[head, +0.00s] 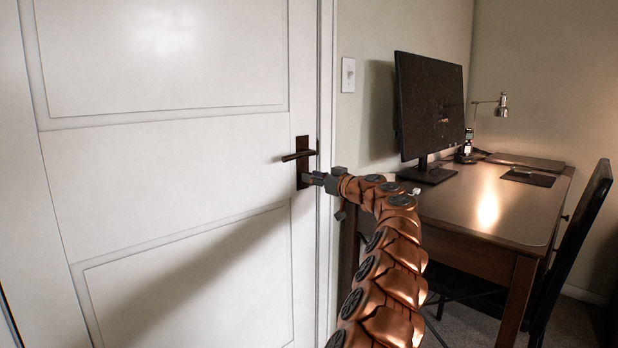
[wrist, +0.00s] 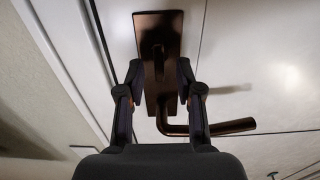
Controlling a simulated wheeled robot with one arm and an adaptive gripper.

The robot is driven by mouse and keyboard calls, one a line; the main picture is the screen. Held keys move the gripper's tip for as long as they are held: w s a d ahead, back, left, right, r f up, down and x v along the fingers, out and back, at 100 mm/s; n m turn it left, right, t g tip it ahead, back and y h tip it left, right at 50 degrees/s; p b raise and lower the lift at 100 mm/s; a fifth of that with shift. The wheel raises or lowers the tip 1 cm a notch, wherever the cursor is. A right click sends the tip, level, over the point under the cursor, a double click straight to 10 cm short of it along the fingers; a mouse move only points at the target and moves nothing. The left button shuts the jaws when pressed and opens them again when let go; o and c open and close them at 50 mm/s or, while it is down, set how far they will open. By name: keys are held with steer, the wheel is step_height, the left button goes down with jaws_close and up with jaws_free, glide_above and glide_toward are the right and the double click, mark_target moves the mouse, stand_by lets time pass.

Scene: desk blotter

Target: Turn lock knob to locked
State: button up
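The door's lock plate (wrist: 152,28) is dark bronze and also shows on the white door in the head view (head: 302,143). A small dark lock knob (wrist: 158,62) stands on the plate, its long side roughly along the plate in the wrist view. The lever handle (wrist: 225,127) sits on the same plate and shows in the head view (head: 298,155). My gripper (wrist: 158,72) is open, one fingertip on each side of the knob, with visible gaps. In the head view my gripper (head: 308,178) is at the plate just below the lever and hides the knob.
The white door (head: 170,180) looks closed in its frame (head: 326,90). A desk (head: 500,205) with a monitor (head: 430,105) and a lamp (head: 502,105) stands to the right of my arm. A dark chair (head: 575,240) is at the far right. A light switch (head: 348,75) is on the wall.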

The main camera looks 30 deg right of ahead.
steer(key=shift+x, duration=1.15)
jaws_close()
